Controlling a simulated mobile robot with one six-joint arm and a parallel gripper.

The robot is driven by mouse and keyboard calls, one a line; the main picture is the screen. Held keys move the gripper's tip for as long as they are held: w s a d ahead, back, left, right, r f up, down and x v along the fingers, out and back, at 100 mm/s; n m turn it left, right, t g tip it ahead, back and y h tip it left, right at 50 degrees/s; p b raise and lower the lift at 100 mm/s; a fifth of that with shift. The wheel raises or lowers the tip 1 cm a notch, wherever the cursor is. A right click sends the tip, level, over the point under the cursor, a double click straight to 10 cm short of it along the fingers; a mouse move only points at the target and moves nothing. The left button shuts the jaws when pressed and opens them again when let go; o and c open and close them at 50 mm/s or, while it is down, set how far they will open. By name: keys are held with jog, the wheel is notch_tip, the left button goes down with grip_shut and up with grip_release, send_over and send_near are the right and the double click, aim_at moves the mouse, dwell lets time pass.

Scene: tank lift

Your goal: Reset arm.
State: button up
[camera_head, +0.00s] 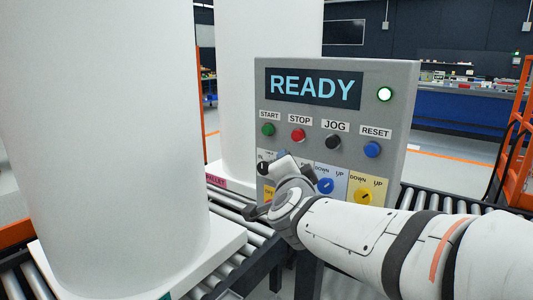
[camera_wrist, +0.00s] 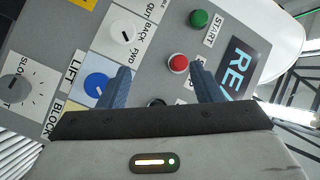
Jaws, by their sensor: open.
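My gripper (camera_wrist: 160,68) is open and empty in front of the control panel (camera_head: 350,85). In the wrist view its two blue fingers straddle the area near the red STOP button (camera_wrist: 178,64), with no visible contact. In the head view the white arm comes from the lower right and hides the panel's lower left part. The panel display (camera_head: 313,88) reads READY and a round lamp (camera_head: 385,94) beside it is lit pale green. Green START (camera_head: 268,130), red STOP, black JOG (camera_head: 333,141) and blue RESET (camera_head: 372,149) buttons form a row.
Blue (camera_head: 325,185) and yellow (camera_head: 363,196) selector knobs sit below the buttons. A large white tank (camera_head: 100,130) stands on a pallet at left, another (camera_head: 265,40) behind the panel. Roller conveyors (camera_head: 240,215) run beneath. An orange frame (camera_head: 518,150) stands at right.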

jog(key=s+d+n+g+p, duration=0.3)
jog(key=s+n+g+p, duration=0.1)
jog(key=s+p, duration=0.2)
jog(key=s+d+n+g+p, duration=0.3)
jog(key=s+n+g+p, duration=0.1)
jog(key=s, duration=0.5)
jog(key=s+d+f+n+g+p, duration=0.1)
jog(key=s+d+n+g+p, duration=0.1)
jog(key=s+n+g+p, duration=0.2)
jog(key=s+g+p, duration=0.2)
jog(key=s+p, duration=0.2)
jog(key=shift+s+d+y, duration=0.15)
jog(key=shift+d+y, duration=0.25)
jog(key=shift+f, duration=0.1)
